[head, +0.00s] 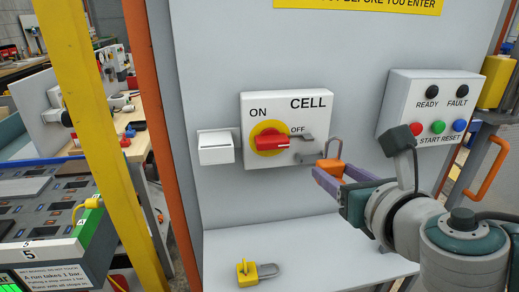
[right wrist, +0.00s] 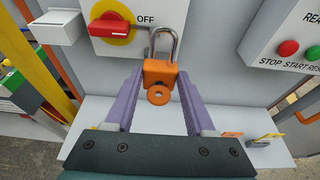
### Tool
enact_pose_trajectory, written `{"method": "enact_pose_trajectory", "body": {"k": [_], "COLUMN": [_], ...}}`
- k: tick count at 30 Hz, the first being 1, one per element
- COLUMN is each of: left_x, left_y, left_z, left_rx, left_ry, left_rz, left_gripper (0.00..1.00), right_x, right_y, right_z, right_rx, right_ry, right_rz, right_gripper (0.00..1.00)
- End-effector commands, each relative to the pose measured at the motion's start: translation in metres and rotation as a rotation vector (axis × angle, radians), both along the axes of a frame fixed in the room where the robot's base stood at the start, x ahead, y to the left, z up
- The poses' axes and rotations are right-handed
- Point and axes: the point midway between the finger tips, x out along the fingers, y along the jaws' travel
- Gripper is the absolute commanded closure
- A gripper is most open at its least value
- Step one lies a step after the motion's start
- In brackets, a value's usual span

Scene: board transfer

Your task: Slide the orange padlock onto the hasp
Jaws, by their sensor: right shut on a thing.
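The orange padlock (head: 331,164) is held between the purple fingers of my right gripper (head: 326,172), with its grey shackle upward. In the right wrist view the padlock (right wrist: 160,75) sits between both fingertips, body toward me and shackle against the panel background. I cannot tell whether shackle and hasp touch. The red switch handle (head: 273,143) on its yellow disc lies level, beside OFF. My left gripper is not in view.
A yellow padlock (head: 243,273) lies on the grey ledge (head: 310,255) below. A white box (head: 216,147) is left of the switch box. A button box (head: 433,108) is to the right, near my right wrist. The panel between switch and ledge is clear.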

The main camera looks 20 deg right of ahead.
Motion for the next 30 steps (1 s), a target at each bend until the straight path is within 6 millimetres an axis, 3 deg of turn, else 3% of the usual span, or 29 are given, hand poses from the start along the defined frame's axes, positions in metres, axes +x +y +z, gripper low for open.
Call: {"method": "enact_pose_trajectory", "body": {"k": [12,30], "left_x": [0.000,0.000], "left_y": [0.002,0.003], "left_z": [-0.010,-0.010], "left_rx": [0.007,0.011], "left_ry": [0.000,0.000], "left_rz": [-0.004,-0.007], "left_gripper": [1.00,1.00], "right_x": [0.039,0.045], "right_y": [-0.009,-0.011], "right_z": [0.000,0.000], "right_rx": [0.000,0.001], "right_ry": [-0.002,0.000], "right_rz": [-0.001,0.000], "right_gripper": [1.00,1.00]}}
